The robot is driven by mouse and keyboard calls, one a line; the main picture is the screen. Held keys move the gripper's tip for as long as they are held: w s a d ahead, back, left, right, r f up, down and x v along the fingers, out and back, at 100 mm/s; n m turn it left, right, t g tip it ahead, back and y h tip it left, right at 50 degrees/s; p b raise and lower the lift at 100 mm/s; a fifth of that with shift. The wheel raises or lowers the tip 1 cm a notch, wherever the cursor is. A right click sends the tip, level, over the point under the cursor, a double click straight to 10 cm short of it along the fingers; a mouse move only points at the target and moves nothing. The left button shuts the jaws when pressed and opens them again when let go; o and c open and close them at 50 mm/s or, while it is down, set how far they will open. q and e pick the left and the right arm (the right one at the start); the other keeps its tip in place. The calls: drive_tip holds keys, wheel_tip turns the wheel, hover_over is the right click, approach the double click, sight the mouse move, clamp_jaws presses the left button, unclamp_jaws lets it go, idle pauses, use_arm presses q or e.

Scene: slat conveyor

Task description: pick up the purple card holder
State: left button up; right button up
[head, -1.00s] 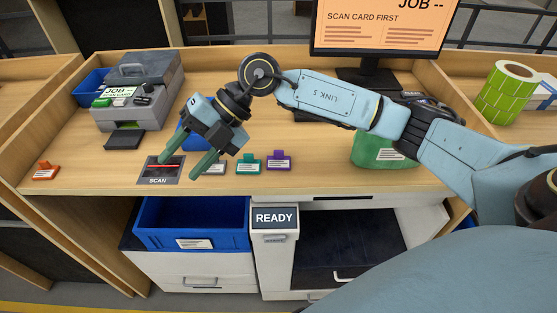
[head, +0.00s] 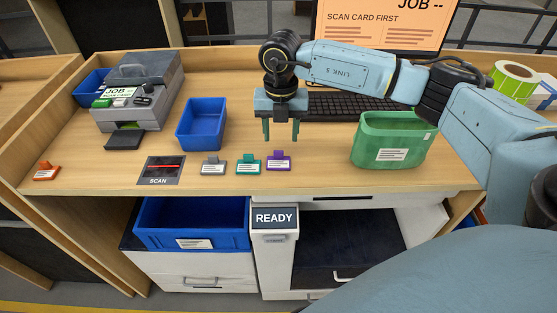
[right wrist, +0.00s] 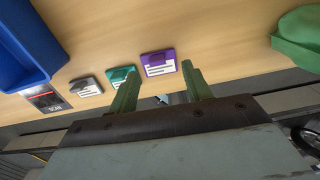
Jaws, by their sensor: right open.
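The purple card holder (head: 279,161) stands near the front edge of the desk, at the right end of a row of holders. It also shows in the right wrist view (right wrist: 158,64), just beyond the fingertips. My right gripper (head: 281,138) is open and empty, with its green fingers pointing down, above and slightly behind the purple holder. In the right wrist view its two fingers (right wrist: 160,78) are spread apart and nothing is between them. My left gripper is not in view.
The teal holder (head: 249,163) stands close on the left, then a grey holder (head: 213,165) and the scan pad (head: 161,170). A green bin (head: 391,140) is to the right, a blue bin (head: 202,124) to the left. A keyboard (head: 345,106) lies behind.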

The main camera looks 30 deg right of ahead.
sight(278, 160)
drive_tip(key=shift+a+f+p, duration=0.15)
drive_tip(key=shift+f, duration=1.25)
drive_tip(key=shift+a+f+p, duration=0.1)
drive_tip(key=shift+f+p, duration=0.05)
drive_tip(key=shift+f, duration=1.2)
drive_tip(key=shift+c, duration=0.3)
drive_tip(key=c, duration=1)
drive_tip(key=shift+r, duration=0.1)
